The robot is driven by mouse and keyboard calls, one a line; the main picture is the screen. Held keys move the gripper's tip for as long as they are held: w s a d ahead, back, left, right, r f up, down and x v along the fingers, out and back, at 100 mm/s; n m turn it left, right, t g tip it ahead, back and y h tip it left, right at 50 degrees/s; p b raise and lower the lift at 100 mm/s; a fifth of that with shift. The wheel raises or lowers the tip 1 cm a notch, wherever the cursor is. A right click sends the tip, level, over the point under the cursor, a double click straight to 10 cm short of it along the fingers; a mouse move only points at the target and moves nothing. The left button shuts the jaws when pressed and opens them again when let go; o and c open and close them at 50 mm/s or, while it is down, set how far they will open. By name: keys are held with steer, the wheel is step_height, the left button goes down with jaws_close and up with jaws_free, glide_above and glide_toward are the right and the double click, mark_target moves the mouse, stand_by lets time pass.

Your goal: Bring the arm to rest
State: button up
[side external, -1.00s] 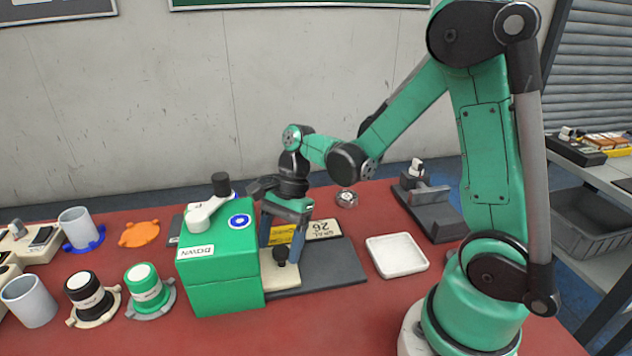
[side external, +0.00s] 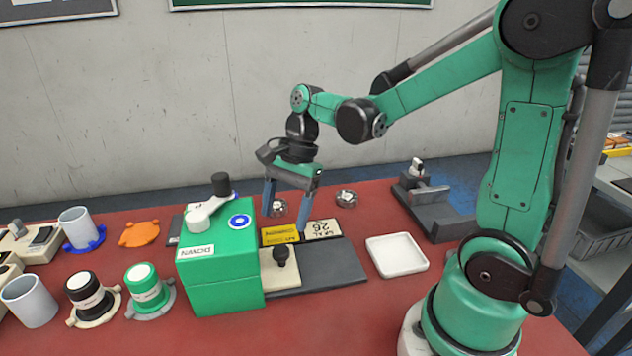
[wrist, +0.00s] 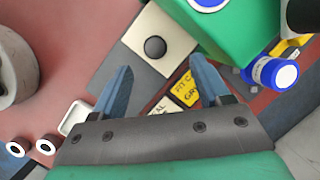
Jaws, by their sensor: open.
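My green arm reaches in from the right in the side external view. My gripper (side external: 287,204) is open and empty, with its blue fingers pointing down above the work plate. Below it are a black knob (side external: 281,254) on a cream block (side external: 279,273), a yellow label (side external: 279,235) and a cream label plate (side external: 323,230). In the wrist view the fingers of my gripper (wrist: 162,88) are spread apart, and the black knob (wrist: 155,47) shows beyond them, apart from both fingers.
A green box (side external: 218,268) with a white lever (side external: 207,212) stands close left of my gripper. A white tray (side external: 396,256) lies to the right, with a dark fixture (side external: 432,206) behind it. Two cups and several round stamps stand at the left. The air above the table is clear.

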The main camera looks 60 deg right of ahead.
steer(key=s+r+n+t+h, duration=0.1)
steer(key=n+t, duration=0.1)
steer(key=n, duration=0.3)
steer(key=s+a+r+n+t+h, duration=0.1)
steer(key=n+t, duration=0.1)
steer(key=n, duration=0.4)
steer(key=a+r+n+t+h, duration=0.1)
steer(key=r+n+t+h, duration=0.1)
steer(key=n, duration=0.3)
steer(key=shift+s+a+n+t, duration=0.15)
steer(key=shift+s+n+t, duration=0.15)
steer(key=shift+s+n, duration=0.1)
